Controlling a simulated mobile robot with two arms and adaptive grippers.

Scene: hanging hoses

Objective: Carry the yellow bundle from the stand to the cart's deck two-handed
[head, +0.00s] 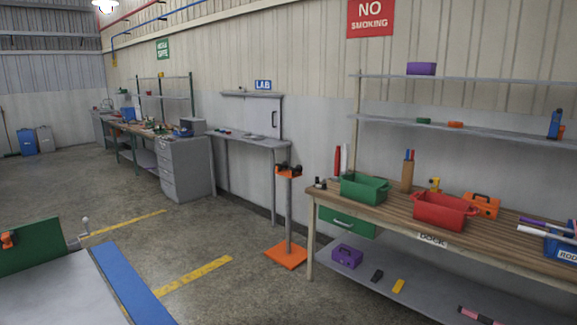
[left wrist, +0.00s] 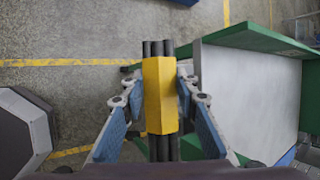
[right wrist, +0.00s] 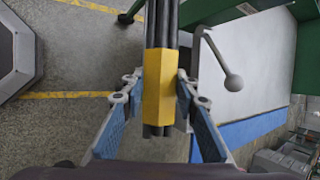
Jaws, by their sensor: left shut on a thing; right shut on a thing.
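The yellow bundle shows as dark rods with yellow sleeves, one sleeve in the left wrist view (left wrist: 160,95) and one in the right wrist view (right wrist: 159,90). My left gripper (left wrist: 159,84) is shut around one sleeve. My right gripper (right wrist: 158,86) is shut around the other. The cart's grey deck (head: 50,292) is at the lower left of the head view. It also lies right of the bundle in the left wrist view (left wrist: 245,100) and right wrist view (right wrist: 255,65). The bundle appears over the floor beside the deck. Both grippers and the bundle are outside the head view.
An orange-based stand (head: 289,215) with dark pads on top stands by the workbench (head: 400,202). The cart has a green end panel (head: 30,247), a blue edge (head: 130,285) and a ball-ended lever (right wrist: 233,82). The visible deck looks clear. Open floor lies between cart and bench.

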